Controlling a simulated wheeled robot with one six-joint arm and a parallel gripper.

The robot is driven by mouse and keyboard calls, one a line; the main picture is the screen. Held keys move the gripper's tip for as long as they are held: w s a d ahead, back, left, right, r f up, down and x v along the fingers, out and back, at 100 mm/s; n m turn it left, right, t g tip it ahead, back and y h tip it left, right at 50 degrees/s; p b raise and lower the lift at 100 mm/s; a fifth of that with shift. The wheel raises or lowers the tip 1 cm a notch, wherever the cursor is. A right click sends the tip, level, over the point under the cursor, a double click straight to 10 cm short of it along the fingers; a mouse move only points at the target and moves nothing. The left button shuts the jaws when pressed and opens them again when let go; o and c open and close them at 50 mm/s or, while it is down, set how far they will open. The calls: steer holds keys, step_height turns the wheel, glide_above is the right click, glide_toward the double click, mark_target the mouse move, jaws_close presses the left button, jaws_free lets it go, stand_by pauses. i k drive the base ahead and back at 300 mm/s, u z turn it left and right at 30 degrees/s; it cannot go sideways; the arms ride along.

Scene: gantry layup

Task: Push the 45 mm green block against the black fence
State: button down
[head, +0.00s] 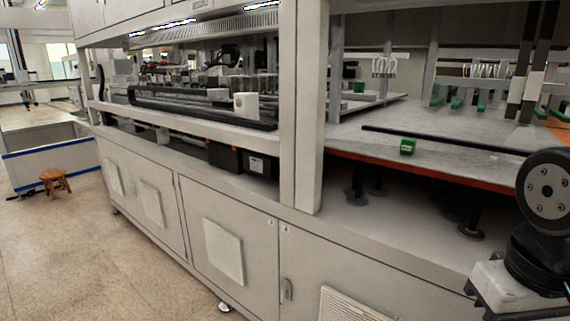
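The small green block (408,146) sits on the grey work surface (345,137), close to its red-edged front rim. The black fence (450,141) is a long thin dark bar lying across the same surface, just behind the block, running from left to lower right. The block is near the fence's left part; I cannot tell from this view whether they touch. My gripper is not in view.
Other green pieces (359,88) stand farther back, with several more below the uprights at the back right. A thick pale post (309,110) rises left of the surface. Black supports (355,190) stand beneath it. Open floor (60,250) lies at the left.

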mark_target(408, 145)
steer(key=u, duration=0.35)
steer(key=i, duration=1.05)
steer(key=z, duration=0.5)
